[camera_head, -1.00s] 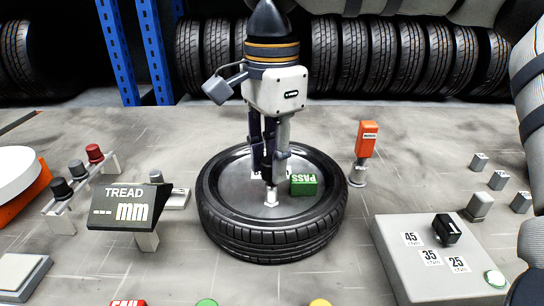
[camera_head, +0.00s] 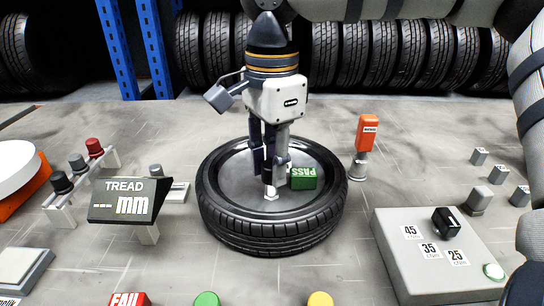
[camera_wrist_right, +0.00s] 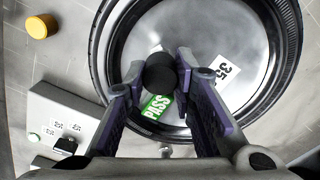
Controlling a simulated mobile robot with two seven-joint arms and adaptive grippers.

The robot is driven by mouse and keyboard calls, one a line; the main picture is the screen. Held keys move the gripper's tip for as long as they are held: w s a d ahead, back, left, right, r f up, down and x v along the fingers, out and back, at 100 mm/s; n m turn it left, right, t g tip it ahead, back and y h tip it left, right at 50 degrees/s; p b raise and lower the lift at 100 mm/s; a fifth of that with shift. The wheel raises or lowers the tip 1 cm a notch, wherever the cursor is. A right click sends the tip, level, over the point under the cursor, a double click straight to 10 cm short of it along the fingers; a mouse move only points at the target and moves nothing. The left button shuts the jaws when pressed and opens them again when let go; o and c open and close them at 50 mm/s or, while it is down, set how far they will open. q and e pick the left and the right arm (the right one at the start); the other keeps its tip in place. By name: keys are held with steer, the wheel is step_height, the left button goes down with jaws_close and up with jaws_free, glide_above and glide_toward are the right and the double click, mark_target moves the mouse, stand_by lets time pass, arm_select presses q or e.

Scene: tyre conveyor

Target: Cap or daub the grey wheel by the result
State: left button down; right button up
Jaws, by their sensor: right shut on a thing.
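A wheel with a black tyre (camera_head: 262,236) and a flat grey centre (camera_head: 238,180) lies in the middle of the grey surface. My right gripper (camera_head: 270,165) points down over its centre. In the right wrist view its fingers are shut on a black round-headed piece (camera_wrist_right: 160,73). A small silver part (camera_head: 271,192) shows just below the fingertips at the wheel's centre; I cannot tell whether it touches the held piece. A green PASS block (camera_head: 303,179) sits on the wheel, right beside the fingers. My left gripper is not in view.
At the left are the TREAD display (camera_head: 130,199), showing dashes, and a rack (camera_head: 72,198) of dark and red knobs. An orange tool (camera_head: 367,133) stands right of the wheel. A grey dial box (camera_head: 400,270) is at the front right. FAIL (camera_head: 128,299), green and yellow buttons line the front.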

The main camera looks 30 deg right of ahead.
steer(key=shift+f, duration=0.75)
steer(key=o, duration=0.9)
step_height(320, 180, up, 12)
